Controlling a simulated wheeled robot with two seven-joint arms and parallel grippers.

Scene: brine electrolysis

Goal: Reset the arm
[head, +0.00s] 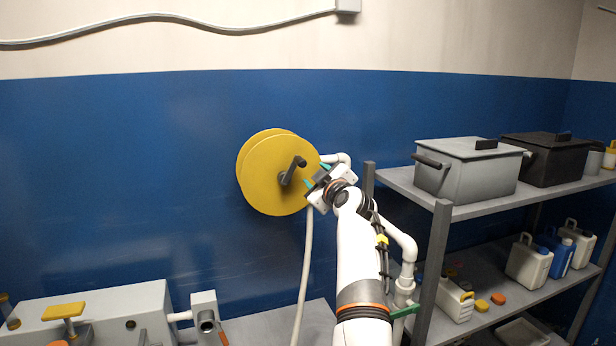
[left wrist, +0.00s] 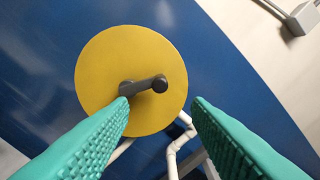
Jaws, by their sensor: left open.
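My left arm reaches up to the wall, and its white gripper (head: 317,176) with teal fingers is just right of the yellow reel (head: 262,172). The reel is a round double disc on the blue wall with a dark crank handle (head: 292,170). In the left wrist view the teal fingers (left wrist: 160,104) are spread wide with nothing held between them. The reel (left wrist: 105,60) and its crank (left wrist: 145,85) lie ahead of them. The left fingertip overlaps the crank's hub end in that picture; I cannot tell if they touch. My right gripper is not in view.
A grey hose (head: 303,280) hangs below the reel. White pipes (head: 400,240) run behind my arm. At right a grey shelf (head: 470,205) bears a grey bin (head: 475,172), a black bin (head: 545,160) and several jugs below. A grey bench unit (head: 110,305) stands lower left.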

